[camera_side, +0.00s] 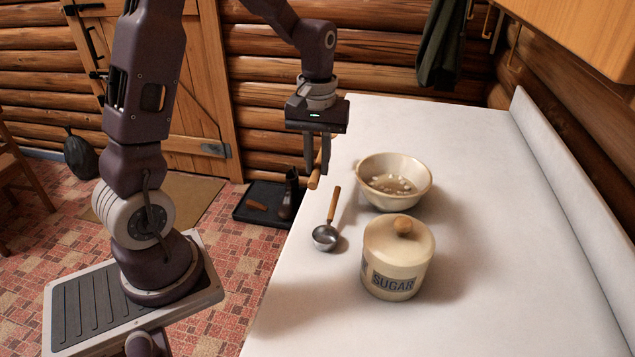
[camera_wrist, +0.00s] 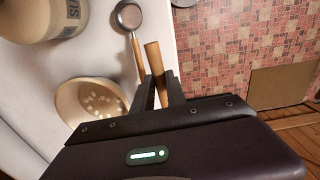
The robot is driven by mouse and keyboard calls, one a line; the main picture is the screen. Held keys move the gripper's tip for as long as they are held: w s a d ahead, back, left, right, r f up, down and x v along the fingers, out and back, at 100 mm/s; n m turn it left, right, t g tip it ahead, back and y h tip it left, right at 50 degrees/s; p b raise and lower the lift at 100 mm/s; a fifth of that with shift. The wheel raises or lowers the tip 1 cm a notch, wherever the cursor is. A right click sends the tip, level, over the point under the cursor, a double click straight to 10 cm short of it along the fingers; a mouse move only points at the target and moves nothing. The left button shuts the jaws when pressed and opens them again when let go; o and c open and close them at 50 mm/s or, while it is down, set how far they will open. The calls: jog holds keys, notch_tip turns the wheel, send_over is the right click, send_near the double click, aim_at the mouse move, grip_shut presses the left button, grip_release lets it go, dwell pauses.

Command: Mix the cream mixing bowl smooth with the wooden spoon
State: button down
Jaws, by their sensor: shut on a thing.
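The cream mixing bowl (camera_side: 421,196) stands upright on the white counter, with pale lumps in a brownish mix inside it; it also shows at the lower left of the wrist view (camera_wrist: 64,104). My gripper (camera_side: 316,168) is left of the bowl in the side view, near the counter's left edge. It is shut on a wooden stick-like piece (camera_wrist: 153,58), which looks like the wooden spoon; this also shows in the side view (camera_side: 314,181). The spoon's head is not clearly visible. The held piece is apart from the bowl.
A metal ladle with a wooden handle (camera_side: 326,236) lies on the counter (camera_side: 480,260) left of the bowl. A lidded sugar jar (camera_side: 397,262) stands in front of the bowl. The counter is clear to the right. A dark tray (camera_side: 258,204) with boots lies on the floor.

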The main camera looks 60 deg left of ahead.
notch_tip(320, 180, up, 23)
jog(key=g+h, duration=0.1)
jog(key=h, duration=0.3)
jog(key=w+d+n+t+h, duration=0.3)
jog(key=w+d+n+h, duration=0.2)
jog(key=w+d+h, duration=0.55)
jog(key=s+d+f+y, duration=0.1)
jog(key=s+d+f, duration=0.45)
jog(key=f, duration=0.35)
jog(key=w+a+f, duration=0.3)
jog(key=a+f, duration=0.1)
jog(key=f, duration=0.2)
jog(key=shift+a+f, duration=0.25)
jog(key=shift+f, duration=0.15)
jog(key=shift+d, duration=0.1)
